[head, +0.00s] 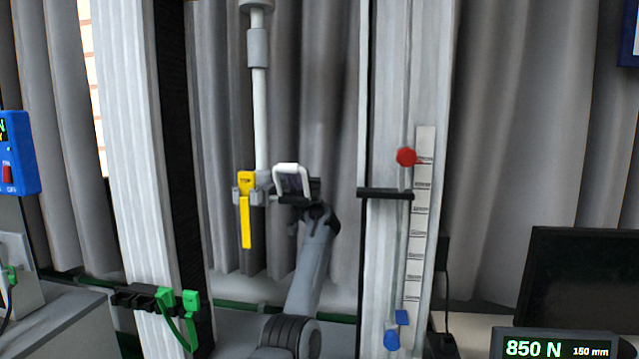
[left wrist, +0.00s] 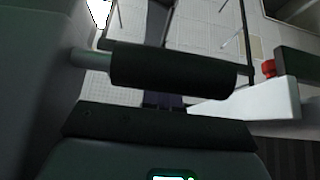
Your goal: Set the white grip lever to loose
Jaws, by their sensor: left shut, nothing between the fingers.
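A white, loop-shaped part (head: 291,167), which looks like the white grip lever, is right of the clamp on the vertical rod in the head view. Its lower part is partly hidden by my left gripper (head: 300,198). The gripper is shut and empty, close beside or against the white part; I cannot tell whether they touch. The left wrist view shows a white block (left wrist: 250,104) on the right, which may be the same part, and a dark cylinder (left wrist: 170,68) across the middle. My right gripper is not in view.
A pale column (head: 120,120) stands left; a rail with a red knob (head: 406,157) and a blue knob (head: 391,340) stands right. A display (head: 555,345) reads 850 N and 150 mm.

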